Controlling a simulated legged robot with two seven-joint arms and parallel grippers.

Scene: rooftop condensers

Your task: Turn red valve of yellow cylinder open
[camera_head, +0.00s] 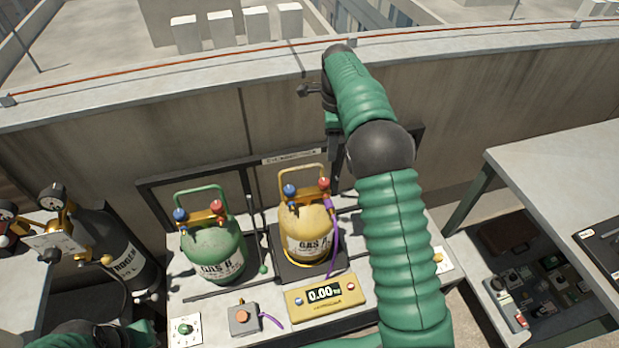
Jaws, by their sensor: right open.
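The yellow cylinder (305,228) stands upright on a dark scale plate at the middle of the bench. Its red valve (323,184) is at the top right of it, and its blue valve (290,190) is at the top left. A purple hose runs down its right side. My right arm reaches up and bends over. My right gripper (336,158) points down, open, just above and to the right of the red valve, apart from it as far as I can tell. The arm partly hides its fingers. A piece of my left arm shows at the bottom left; its gripper is out of view.
A green cylinder (213,250) with its own red and blue valves stands left of the yellow one. A yellow display box (325,297) reads 0.00 in front. A dark nitrogen cylinder (118,250) stands left. A grey table (560,165) is at right, and a concrete parapet behind.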

